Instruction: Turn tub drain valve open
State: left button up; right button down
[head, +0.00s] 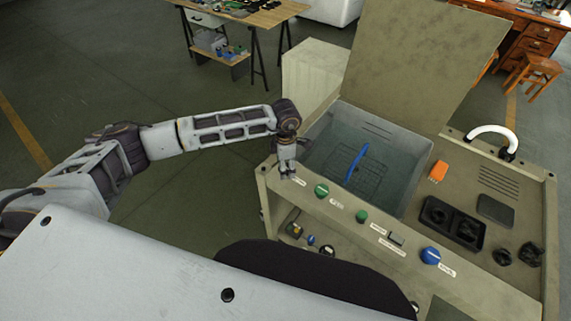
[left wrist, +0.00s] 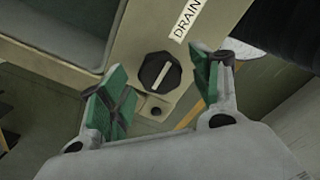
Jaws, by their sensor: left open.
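The drain valve knob (left wrist: 160,72) is a dark, faceted round knob with a white pointer line, on the beige panel beside the DRAIN label (left wrist: 188,18) in the left wrist view. The pointer line lies at a slant. My left gripper (left wrist: 162,88) is open, its green-padded fingers on either side of the knob, with no clear contact. In the head view my left gripper (head: 287,172) points down at the left end of the front panel and hides the knob. The tub (head: 325,150) is open, with a blue bar (head: 356,165) over a wire rack inside. My right gripper is out of view.
The raised lid (head: 425,60) stands behind the tub. Along the panel are green knobs (head: 321,190) (head: 361,216), a grey button (head: 397,238) and a blue knob (head: 430,256). A black tray (head: 452,222) and an orange object (head: 438,171) sit to the right.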

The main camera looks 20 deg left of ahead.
pick_arm(q)
jog(key=shift+f, duration=0.25)
jog(key=shift+c, duration=0.5)
jog(key=c, duration=0.9)
